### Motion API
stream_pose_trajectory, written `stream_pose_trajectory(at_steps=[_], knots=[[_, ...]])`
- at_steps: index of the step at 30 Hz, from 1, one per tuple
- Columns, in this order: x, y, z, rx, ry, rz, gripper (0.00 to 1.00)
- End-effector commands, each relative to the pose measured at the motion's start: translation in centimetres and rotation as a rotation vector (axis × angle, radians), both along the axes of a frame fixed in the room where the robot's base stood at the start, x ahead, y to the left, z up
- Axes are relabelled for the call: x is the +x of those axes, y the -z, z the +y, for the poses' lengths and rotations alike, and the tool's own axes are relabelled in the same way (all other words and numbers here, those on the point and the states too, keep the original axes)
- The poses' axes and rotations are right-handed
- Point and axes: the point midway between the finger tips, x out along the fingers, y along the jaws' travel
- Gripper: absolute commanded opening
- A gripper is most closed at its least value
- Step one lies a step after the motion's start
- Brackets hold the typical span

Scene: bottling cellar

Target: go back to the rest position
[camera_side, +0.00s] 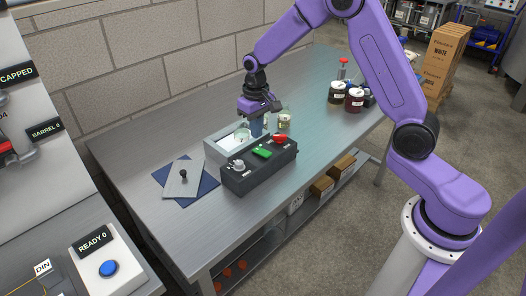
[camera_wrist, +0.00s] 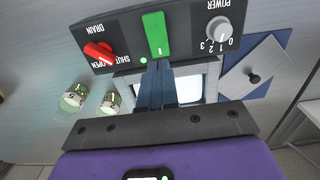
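My gripper (camera_side: 258,132) hangs over the small open basin (camera_side: 215,150) behind the dark control box (camera_side: 236,183). In the wrist view its two blue fingers (camera_wrist: 157,66) lie side by side with nothing visible between them, so it is shut and empty. They cover part of the basin's bright white inside. The box's green lever (camera_wrist: 155,34) is just beyond the fingertips; I cannot tell whether they touch it. The box also carries a red drain handle (camera_wrist: 98,52) and a grey power knob (camera_wrist: 217,29).
Two small glass jars (camera_wrist: 72,98) (camera_wrist: 110,103) stand beside the basin. A grey plate with a black knob (camera_side: 184,178) lies on a blue mat (camera_side: 208,183) at left. Dark-filled jars (camera_side: 354,100) stand farther right. The table's front middle is clear.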

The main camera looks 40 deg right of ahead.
Motion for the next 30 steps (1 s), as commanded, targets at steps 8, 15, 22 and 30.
stream_pose_trajectory(at_steps=[8,15,22,30], knots=[[0.0,-1.5,0.0,0.0,-0.001,-0.001,0.0],[0.0,-1.6,0.0,0.0,-0.001,0.0,0.0],[-1.1,-2.4,1.0,0.001,-0.045,-0.003,0.0],[-7.9,-5.7,4.9,0.004,-0.278,-0.011,0.0]])
